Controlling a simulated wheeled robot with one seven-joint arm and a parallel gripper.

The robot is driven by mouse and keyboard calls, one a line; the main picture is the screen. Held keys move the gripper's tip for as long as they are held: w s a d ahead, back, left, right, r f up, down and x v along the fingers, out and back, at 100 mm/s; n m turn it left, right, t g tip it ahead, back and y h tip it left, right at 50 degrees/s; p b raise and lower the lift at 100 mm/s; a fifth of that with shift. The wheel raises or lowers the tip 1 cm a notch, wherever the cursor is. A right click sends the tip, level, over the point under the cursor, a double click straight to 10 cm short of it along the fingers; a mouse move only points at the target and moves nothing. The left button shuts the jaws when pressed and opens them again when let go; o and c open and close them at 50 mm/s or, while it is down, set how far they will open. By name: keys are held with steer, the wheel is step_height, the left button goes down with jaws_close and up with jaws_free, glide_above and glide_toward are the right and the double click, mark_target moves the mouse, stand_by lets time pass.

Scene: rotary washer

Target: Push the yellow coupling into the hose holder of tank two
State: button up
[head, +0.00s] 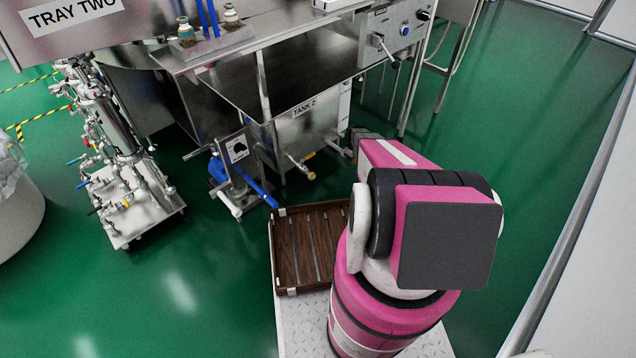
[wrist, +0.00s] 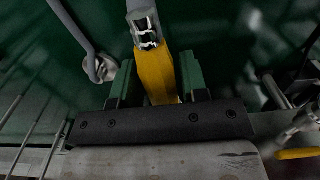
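The yellow coupling (wrist: 157,78) shows in the middle of the wrist view. It is a yellow body with a bright metal end (wrist: 146,30) at the top of the picture. The green fingers of my gripper (wrist: 156,70) stand on both sides of it, close against it, and appear to hold it. In the head view my pink arm hides the gripper and coupling. Tank two (head: 303,128) is a steel tank labelled TANK 2, beyond my arm. In the wrist view a grey bent pipe with a pale clip-like end (wrist: 100,68) is left of the coupling; I cannot tell whether this is the hose holder.
A blue pump (head: 232,178) stands left of tank two. Low pipes with yellow parts (head: 311,175) stick out below the tank. A brown slatted tray (head: 305,250) lies on my base. A piping cart (head: 135,205) stands at left. Green floor is free at lower left and right.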

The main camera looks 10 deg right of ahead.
steer(key=shift+o, duration=1)
steer(key=shift+r, duration=0.1)
step_height(320, 180, up, 11)
steer(key=shift+f, duration=0.2)
steer(key=s+a+r+m, duration=0.3)
steer(key=s+a+r, duration=0.5)
steer(key=s+r, duration=0.5)
steer(key=s+a+r+m, duration=0.3)
steer(key=s+a+r, duration=0.6)
steer(key=s+r, duration=0.5)
steer(key=shift+s+a+r+m, duration=0.15)
steer(key=shift+a+r+m, duration=0.15)
steer(key=shift+m, duration=0.1)
